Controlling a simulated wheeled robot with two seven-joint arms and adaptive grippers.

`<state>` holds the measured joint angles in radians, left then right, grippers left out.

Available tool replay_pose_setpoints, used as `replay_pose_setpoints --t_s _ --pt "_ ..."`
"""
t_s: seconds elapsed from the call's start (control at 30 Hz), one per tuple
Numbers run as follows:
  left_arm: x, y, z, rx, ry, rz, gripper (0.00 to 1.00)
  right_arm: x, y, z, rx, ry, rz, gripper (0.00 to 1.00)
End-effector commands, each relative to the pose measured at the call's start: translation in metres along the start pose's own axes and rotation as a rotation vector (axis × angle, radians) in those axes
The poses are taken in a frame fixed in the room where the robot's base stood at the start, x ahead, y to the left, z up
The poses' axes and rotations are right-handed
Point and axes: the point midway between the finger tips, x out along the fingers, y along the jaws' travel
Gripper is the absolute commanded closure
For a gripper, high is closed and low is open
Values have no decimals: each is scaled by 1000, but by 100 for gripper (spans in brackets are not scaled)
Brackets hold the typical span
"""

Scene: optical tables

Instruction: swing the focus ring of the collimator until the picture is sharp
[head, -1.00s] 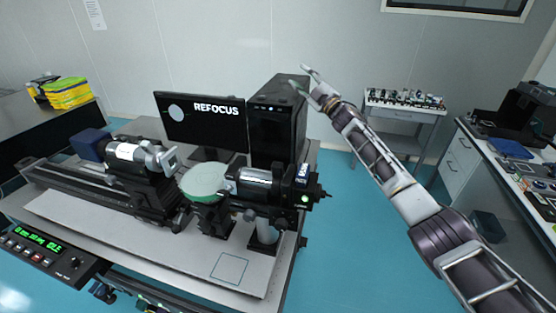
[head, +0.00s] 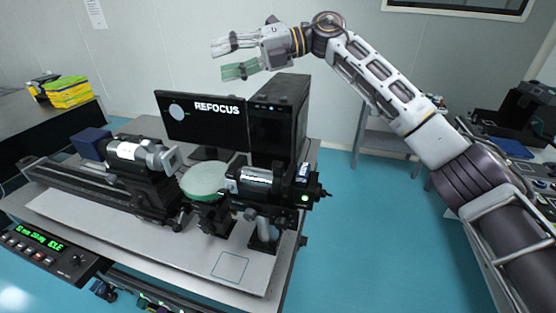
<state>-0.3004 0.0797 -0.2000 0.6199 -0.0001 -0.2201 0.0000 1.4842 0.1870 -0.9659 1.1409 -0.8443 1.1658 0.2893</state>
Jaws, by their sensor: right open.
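The collimator with its focus ring is one of the two barrels on the bench; I cannot tell which. The monitor (head: 201,121) shows "REFOCUS" beside a pale disc. My right gripper (head: 236,58) is open and empty, raised above the monitor and apart from the instruments. My left gripper is not in view.
A black computer case (head: 279,120) stands right of the monitor. A control box with a green display (head: 40,245) is at the front left. The bench's front right surface (head: 195,250) is mostly clear. A side bench (head: 500,165) with equipment is at the right.

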Motion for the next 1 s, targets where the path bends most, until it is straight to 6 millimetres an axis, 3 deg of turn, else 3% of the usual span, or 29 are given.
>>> replay_pose_setpoints --t_s 0.2,0.43,0.7,1.0 --pt "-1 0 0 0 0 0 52 10 0 -47 -83 191 -230 55" --pt "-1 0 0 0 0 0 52 0 -11 -87 -138 361 -499 55" --pt "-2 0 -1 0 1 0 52 -35 -22 -121 -166 514 -843 55" --pt "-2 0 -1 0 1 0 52 -77 -23 -139 -155 600 -1144 55"
